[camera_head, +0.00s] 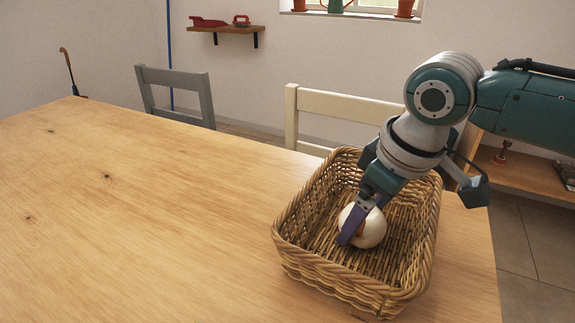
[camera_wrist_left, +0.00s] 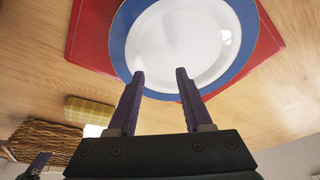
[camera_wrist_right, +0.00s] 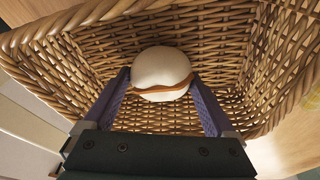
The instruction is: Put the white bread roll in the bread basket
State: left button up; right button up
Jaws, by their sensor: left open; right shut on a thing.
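The white bread roll (camera_head: 375,228) is inside the wicker bread basket (camera_head: 283,240), low near its floor. My right gripper (camera_head: 361,222) reaches down into the basket and is shut on the roll. In the right wrist view the roll (camera_wrist_right: 162,66) sits between the fingers of the right gripper (camera_wrist_right: 158,78), with a brown band on its near side and the basket's weave (camera_wrist_right: 75,62) around it. I cannot tell whether the roll touches the basket floor. My left gripper (camera_wrist_left: 160,74) is open and empty, in front of a white plate; it is outside the head view.
The blue-rimmed white plate (camera_wrist_left: 183,40) lies on a red mat (camera_wrist_left: 88,40). A yellow checked item (camera_wrist_left: 89,110) lies near the basket (camera_wrist_left: 45,136). The wooden table (camera_head: 140,210) is clear left of the basket. Grey (camera_head: 178,80) and cream (camera_head: 345,104) chairs stand behind it.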

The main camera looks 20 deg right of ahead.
aim_at(380, 230)
jog(key=shift+f, duration=0.1)
jog(key=o, duration=1)
jog(key=shift+o, duration=0.2)
pick_arm(q)
notch_tip(380, 230, up, 4)
jog(key=p, duration=0.4)
jog(key=shift+w+r, duration=0.1)
jog(key=shift+r, duration=0.1)
pick_arm(e)
jog(key=v, duration=1.2)
